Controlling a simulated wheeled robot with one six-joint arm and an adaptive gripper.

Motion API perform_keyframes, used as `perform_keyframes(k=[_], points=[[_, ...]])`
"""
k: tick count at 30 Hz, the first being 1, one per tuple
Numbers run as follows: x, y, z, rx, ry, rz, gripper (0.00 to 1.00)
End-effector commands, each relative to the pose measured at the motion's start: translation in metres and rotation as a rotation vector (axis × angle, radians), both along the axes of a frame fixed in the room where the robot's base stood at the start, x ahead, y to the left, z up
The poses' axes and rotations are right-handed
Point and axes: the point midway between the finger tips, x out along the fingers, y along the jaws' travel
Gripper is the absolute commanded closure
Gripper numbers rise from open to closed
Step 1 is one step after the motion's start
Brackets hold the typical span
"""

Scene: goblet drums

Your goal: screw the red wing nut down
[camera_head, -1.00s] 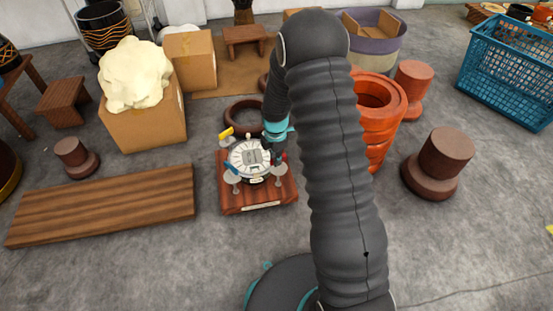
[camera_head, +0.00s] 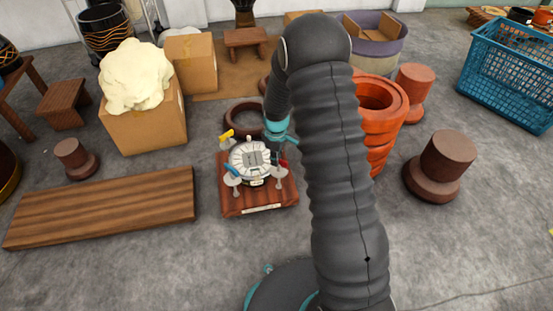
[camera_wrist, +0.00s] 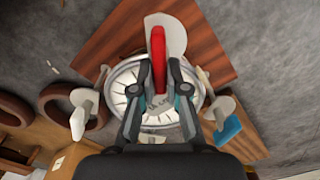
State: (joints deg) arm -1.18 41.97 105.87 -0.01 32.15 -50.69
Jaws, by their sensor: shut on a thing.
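The red wing nut (camera_wrist: 158,60) stands on edge between my fingertips in the wrist view, and a small part of it (camera_head: 284,163) shows in the head view. My gripper (camera_wrist: 159,84) is shut on it, at the drum's rim. The drum (camera_head: 249,160), with a pale round head, sits on a wooden board (camera_head: 232,206). A yellow wing nut (camera_head: 227,134) and a blue wing nut (camera_head: 232,170) are at other places round the rim. The threads under the red nut are hidden.
A dark ring (camera_head: 243,114) lies just behind the board. A long plank (camera_head: 100,207) lies to the left. Orange stacked rings (camera_head: 381,105) and a brown stepped block (camera_head: 440,165) stand to the right. The floor in front of the board is clear.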

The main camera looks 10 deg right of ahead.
Motion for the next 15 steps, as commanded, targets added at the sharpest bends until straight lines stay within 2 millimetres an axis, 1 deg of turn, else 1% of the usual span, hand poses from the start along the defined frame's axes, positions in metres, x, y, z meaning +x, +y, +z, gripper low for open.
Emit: perform_keyframes(k=[15], points=[[0.0033, -0.0040, -0.0003, 0.000, 0.000, -0.490, 1.00]])
